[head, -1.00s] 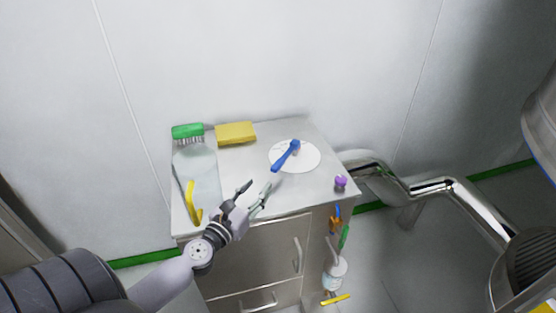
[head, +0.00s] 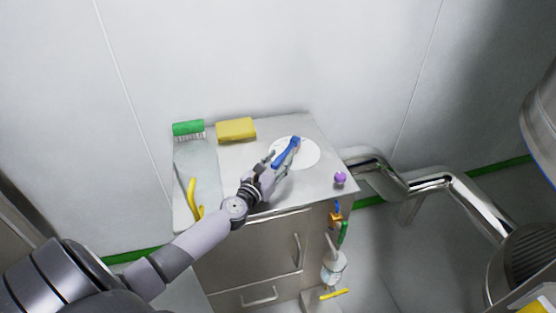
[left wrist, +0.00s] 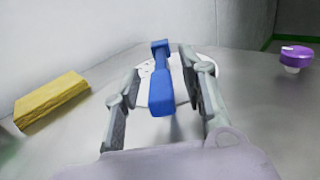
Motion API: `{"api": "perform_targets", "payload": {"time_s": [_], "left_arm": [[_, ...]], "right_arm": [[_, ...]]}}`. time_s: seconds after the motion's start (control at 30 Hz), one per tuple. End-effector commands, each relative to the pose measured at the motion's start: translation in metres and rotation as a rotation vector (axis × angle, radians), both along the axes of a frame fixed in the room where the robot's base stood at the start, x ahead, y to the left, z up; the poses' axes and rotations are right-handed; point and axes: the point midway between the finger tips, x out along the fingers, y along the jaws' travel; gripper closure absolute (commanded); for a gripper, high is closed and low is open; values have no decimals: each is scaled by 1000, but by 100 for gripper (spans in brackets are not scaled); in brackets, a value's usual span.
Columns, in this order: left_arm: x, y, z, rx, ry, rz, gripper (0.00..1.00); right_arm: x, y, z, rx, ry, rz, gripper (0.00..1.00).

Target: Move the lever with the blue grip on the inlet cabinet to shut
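The lever with the blue grip (head: 290,149) stands on a round white plate (head: 311,154) on top of the inlet cabinet (head: 325,187). In the head view it slants from upper right to lower left. In the left wrist view the blue lever (left wrist: 160,88) points toward the camera. My left gripper (head: 278,160) is at the near end of the lever. In the left wrist view its two fingers (left wrist: 158,95) are apart, one on each side of the blue grip, with gaps visible. Part of the grip is hidden in the head view. My right gripper is not in view.
A yellow block (head: 236,130) and a green brush (head: 188,129) lie at the cabinet's back left. A yellow curved handle (head: 192,192) is at front left. A purple knob (head: 340,178) stands at right. Shiny pipes (head: 430,184) run beside the cabinet.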

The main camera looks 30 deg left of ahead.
Motion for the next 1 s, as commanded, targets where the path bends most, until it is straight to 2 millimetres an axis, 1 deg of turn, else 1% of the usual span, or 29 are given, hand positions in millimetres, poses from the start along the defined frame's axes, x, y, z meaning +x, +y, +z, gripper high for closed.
{"api": "perform_targets", "payload": {"time_s": [0.13,0.7,1.0], "left_arm": [[0,0,0,0,0,0,62],[0,0,0,0,0,1,100],[0,0,0,0,0,0,100]], "right_arm": [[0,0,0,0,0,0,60],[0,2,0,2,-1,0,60],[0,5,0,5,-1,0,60]]}}
